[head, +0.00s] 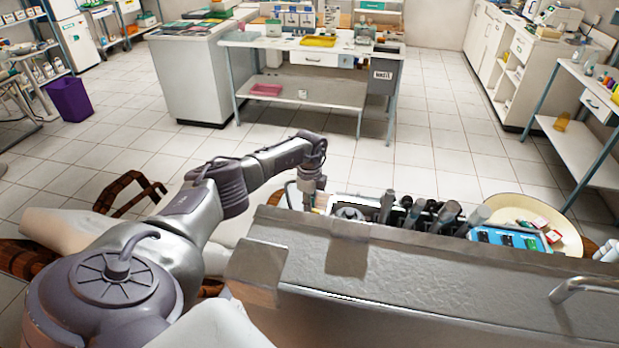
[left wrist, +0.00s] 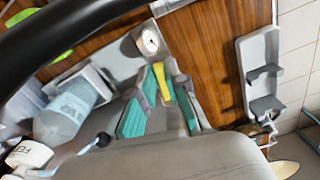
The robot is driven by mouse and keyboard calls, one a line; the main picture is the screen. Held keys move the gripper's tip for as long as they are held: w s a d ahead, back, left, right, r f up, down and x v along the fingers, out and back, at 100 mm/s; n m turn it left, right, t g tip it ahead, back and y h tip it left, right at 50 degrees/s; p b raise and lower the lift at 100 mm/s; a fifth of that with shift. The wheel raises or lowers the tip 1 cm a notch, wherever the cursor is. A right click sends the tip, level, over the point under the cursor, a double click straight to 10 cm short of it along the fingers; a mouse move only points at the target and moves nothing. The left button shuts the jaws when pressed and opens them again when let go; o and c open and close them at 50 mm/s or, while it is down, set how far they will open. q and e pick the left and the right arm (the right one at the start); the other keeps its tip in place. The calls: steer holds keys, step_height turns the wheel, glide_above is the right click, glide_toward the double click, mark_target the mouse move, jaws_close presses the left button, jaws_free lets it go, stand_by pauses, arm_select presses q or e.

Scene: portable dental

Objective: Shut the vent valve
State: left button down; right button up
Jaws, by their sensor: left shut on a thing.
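My left gripper (head: 311,192) reaches down behind the near grey metal unit in the head view; its fingertips are hard to make out there. In the left wrist view the teal finger pads of my left gripper (left wrist: 160,102) are closed around a yellow handle (left wrist: 164,78). I take this handle to be the vent valve's lever; the valve body is hidden by the fingers. A round white gauge (left wrist: 148,42) sits just beyond the fingertips, on a pale panel. My right gripper is not in view.
The grey metal unit (head: 420,275) fills the near right, with a row of dark handpieces (head: 408,215) behind its edge. A round cream tray (head: 565,232) stands at the right. A clear bottle (left wrist: 70,108) is left of the gripper.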

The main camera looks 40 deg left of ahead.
arm_select(q)
steer(key=shift+w+d+m+b, duration=0.3)
steer(key=shift+w+m+b, duration=0.5)
steer(key=shift+m+b, duration=1.45)
steer(key=shift+w+d+m+b, duration=0.25)
steer(key=shift+w+m+b, duration=0.8)
steer(key=shift+m, duration=1.95)
steer(key=shift+w+d+m+b, duration=0.3)
steer(key=shift+w+m+b, duration=0.25)
steer(key=shift+m+b, duration=1.8)
steer(key=shift+m, duration=0.5)
steer(key=c, duration=1.2)
jaws_free()
steer(key=shift+d, duration=0.1)
